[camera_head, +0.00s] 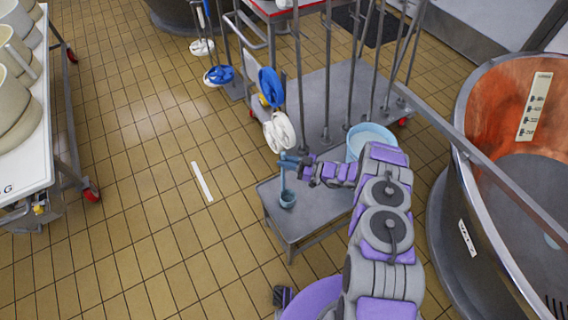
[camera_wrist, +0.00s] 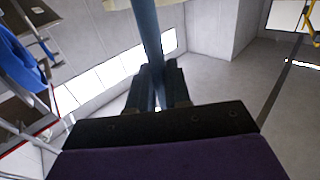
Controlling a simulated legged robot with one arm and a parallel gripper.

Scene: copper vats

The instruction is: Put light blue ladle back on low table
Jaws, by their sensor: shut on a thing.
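My gripper (camera_head: 290,163) is shut on the light blue ladle's handle; the ladle's bowl (camera_head: 288,199) hangs below it. In the wrist view, the ladle's blue handle (camera_wrist: 147,35) rises between the two dark fingers of my gripper (camera_wrist: 158,88). The low table (camera_head: 300,230) is a grey metal one, in the middle of the head view. The bowl overlaps the table's left part in the picture. I cannot tell whether it touches the top. My arm covers the right part of the table.
A grey trolley (camera_head: 345,85) with upright poles is further back. A large copper vat (camera_head: 500,110) is on the right. A white-topped table (camera_head: 25,155) is at left. Tiled floor between is mostly clear.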

